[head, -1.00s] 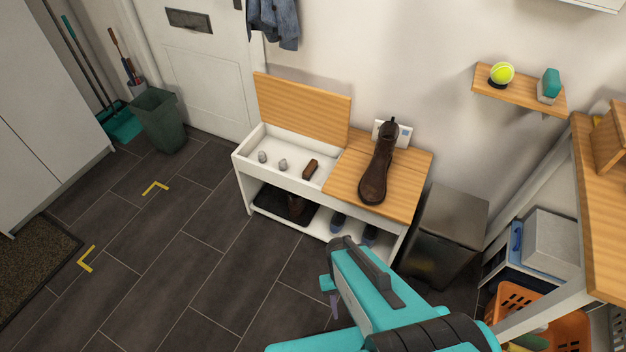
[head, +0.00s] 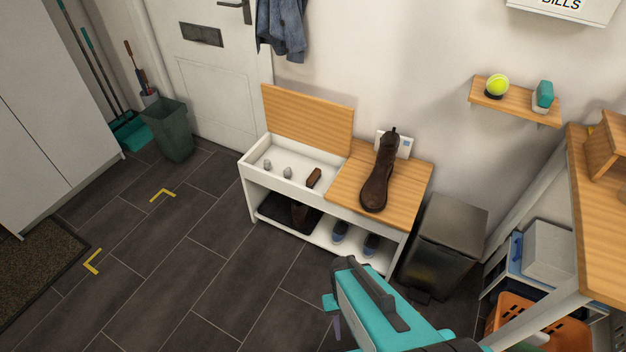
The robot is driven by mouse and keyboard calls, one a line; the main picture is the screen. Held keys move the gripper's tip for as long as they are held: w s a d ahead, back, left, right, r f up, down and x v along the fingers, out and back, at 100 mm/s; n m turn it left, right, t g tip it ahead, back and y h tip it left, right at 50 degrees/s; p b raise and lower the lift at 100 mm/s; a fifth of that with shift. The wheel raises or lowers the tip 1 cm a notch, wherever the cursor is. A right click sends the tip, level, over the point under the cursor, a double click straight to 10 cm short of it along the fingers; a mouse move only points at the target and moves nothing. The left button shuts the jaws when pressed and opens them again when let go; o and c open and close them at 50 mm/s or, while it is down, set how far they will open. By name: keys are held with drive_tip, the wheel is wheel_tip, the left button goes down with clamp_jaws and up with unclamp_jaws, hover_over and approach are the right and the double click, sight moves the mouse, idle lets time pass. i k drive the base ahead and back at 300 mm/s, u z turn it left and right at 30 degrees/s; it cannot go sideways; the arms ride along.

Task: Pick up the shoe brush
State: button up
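The shoe brush (head: 314,178) looks like a small brown block with a darker side. It lies in the open white compartment (head: 252,163) on the left of the bench, near the right end beside the wooden seat. My teal arm is in the foreground at bottom centre, in front of the bench and well apart from the brush. Only a small greyish tip of what seems to be my gripper (head: 337,325) shows below the arm. Its fingers are mostly hidden, so I cannot tell whether it is open or shut.
Two small grey lumps (head: 277,169) share the compartment; its wooden lid (head: 308,120) stands raised behind. A brown boot (head: 379,178) stands on the seat (head: 412,185). A dark bin (head: 445,245) is right of the bench. The floor (head: 215,250) at front left is clear.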

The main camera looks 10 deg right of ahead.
sight(314, 177)
drive_tip(key=u, duration=0.35)
drive_tip(key=i, duration=0.35)
drive_tip(key=z, duration=1.3)
drive_tip(key=k, duration=0.15)
drive_tip(key=u, duration=3)
drive_tip(key=i, duration=0.55)
drive_tip(key=u, duration=0.1)
